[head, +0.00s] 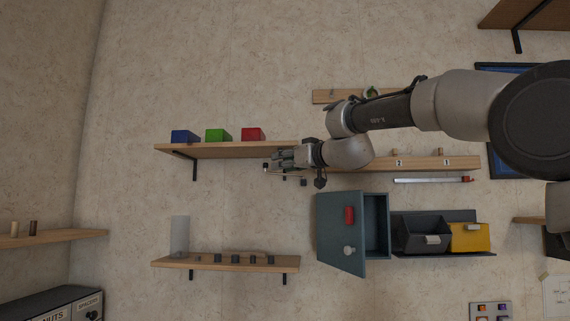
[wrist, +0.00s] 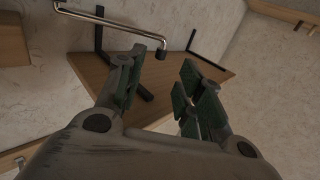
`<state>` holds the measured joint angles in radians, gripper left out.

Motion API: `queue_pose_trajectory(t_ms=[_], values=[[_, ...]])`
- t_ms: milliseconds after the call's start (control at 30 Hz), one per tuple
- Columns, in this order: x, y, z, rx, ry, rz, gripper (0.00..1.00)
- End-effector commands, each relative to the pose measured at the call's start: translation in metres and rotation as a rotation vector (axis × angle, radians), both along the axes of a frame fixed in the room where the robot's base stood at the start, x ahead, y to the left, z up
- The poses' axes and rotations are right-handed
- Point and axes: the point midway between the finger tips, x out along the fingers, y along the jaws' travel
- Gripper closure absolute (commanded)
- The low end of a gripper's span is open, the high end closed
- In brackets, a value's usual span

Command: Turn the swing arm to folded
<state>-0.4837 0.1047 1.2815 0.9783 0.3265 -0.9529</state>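The swing arm (wrist: 112,24) is a thin bent metal rod with a black tip, near the top left of the wrist view. In the head view, part of it (head: 284,174) shows just below my gripper; the rest is hard to make out behind my gripper. My gripper (head: 280,158) is at the right end of the upper shelf. In the wrist view, my gripper (wrist: 160,86) has its two green-padded fingers apart with nothing between them. The rod lies beyond the fingertips and appears apart from them.
The upper wooden shelf (head: 225,150) holds blue, green and red bins. A numbered wooden rail (head: 430,163) runs right of my gripper. A teal cabinet (head: 341,240) with an open-looking front stands below. Bare wall lies between the upper and lower shelves.

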Motion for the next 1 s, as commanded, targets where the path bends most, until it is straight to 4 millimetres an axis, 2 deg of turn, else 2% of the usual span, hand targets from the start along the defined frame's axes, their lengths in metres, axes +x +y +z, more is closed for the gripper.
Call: queue_pose_trajectory(t_ms=[167,400,600,733,1000], values=[[-0.012,-0.013,0.002,0.001,-0.001,-0.003,0.63],[-0.051,-0.049,0.002,0.001,-0.001,-0.003,0.63],[-0.077,-0.073,0.001,0.001,-0.001,-0.001,0.63],[-0.086,-0.08,0.0,0.0,0.0,0.0,0.63],[-0.088,-0.081,0.0,0.0,0.0,0.001,0.63]])
